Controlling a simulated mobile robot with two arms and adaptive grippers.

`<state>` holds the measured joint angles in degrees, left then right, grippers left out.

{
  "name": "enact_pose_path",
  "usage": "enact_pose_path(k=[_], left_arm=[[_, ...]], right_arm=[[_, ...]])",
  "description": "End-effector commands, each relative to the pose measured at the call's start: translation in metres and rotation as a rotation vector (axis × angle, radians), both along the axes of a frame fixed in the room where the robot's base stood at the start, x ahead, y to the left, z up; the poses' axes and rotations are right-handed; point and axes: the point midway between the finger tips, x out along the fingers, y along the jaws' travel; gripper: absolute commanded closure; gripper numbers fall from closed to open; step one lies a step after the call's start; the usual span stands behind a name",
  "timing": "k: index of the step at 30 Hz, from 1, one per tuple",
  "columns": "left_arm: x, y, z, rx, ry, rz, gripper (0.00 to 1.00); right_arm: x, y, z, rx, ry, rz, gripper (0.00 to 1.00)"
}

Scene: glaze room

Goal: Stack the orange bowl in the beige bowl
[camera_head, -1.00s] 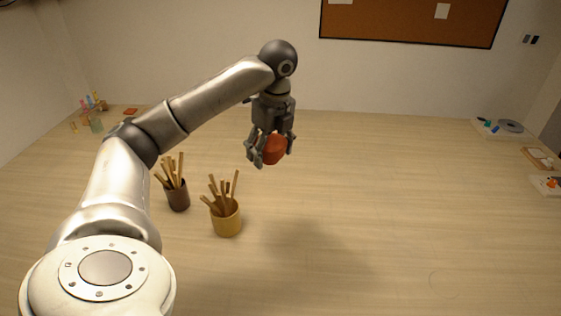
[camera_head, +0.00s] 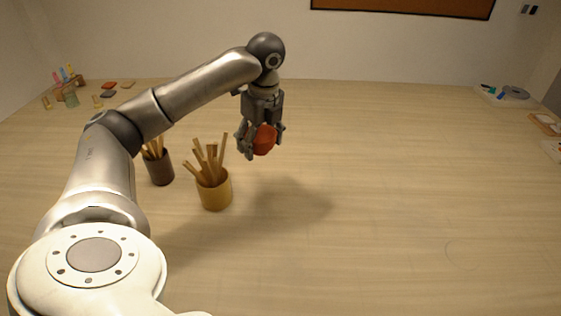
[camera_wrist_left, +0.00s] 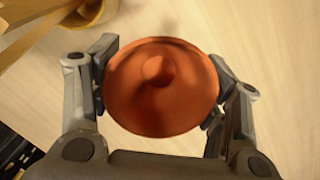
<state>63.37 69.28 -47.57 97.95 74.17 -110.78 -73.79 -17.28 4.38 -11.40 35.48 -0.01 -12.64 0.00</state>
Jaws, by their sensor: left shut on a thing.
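The orange bowl (camera_head: 264,140) is held in my left gripper (camera_head: 260,146), above the table in the head view. In the left wrist view the orange bowl (camera_wrist_left: 160,100) shows as a round orange disc with a small round middle. The fingers of my left gripper (camera_wrist_left: 160,98) press on its two sides. A soft shadow lies on the table below and to the right of it in the head view. No beige bowl shows in either view. My right gripper is out of view.
A yellow pot (camera_head: 215,193) and a dark brown pot (camera_head: 160,171), both with wooden sticks, stand below and left of the held bowl. Small items lie at the far left. A tray (camera_head: 500,96) is at the far right. The table's middle and right are clear.

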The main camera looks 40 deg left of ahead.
Motion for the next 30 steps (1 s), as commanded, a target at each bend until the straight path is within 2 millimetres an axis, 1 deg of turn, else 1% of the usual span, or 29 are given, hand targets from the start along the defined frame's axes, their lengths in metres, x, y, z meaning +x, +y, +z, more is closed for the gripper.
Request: enact_pose_path(k=[1, 3, 5, 8, 15, 23, 27, 30], left_arm=[[0.000, 0.000, -0.007, 0.000, -0.001, 0.000, 0.58], [0.000, 0.000, -0.009, 0.000, -0.001, 0.000, 0.58], [0.002, 0.000, -0.010, -0.001, -0.001, 0.001, 0.58], [0.011, 0.001, -0.013, -0.003, 0.000, 0.001, 0.58], [0.052, 0.006, -0.030, -0.003, 0.000, 0.002, 0.58], [0.091, 0.012, -0.048, -0.001, 0.001, 0.000, 0.58], [0.108, 0.015, -0.071, 0.000, 0.003, 0.001, 0.58], [0.118, 0.016, -0.084, -0.002, 0.001, 0.000, 0.58]], right_arm=[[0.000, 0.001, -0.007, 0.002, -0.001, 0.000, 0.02], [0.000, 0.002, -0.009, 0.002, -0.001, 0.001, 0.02], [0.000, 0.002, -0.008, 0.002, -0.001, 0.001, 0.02], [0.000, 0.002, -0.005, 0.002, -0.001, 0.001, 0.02], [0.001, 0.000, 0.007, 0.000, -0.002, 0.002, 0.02], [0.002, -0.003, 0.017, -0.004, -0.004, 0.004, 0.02], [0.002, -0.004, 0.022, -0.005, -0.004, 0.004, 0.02], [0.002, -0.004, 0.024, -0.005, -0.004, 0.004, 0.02]])
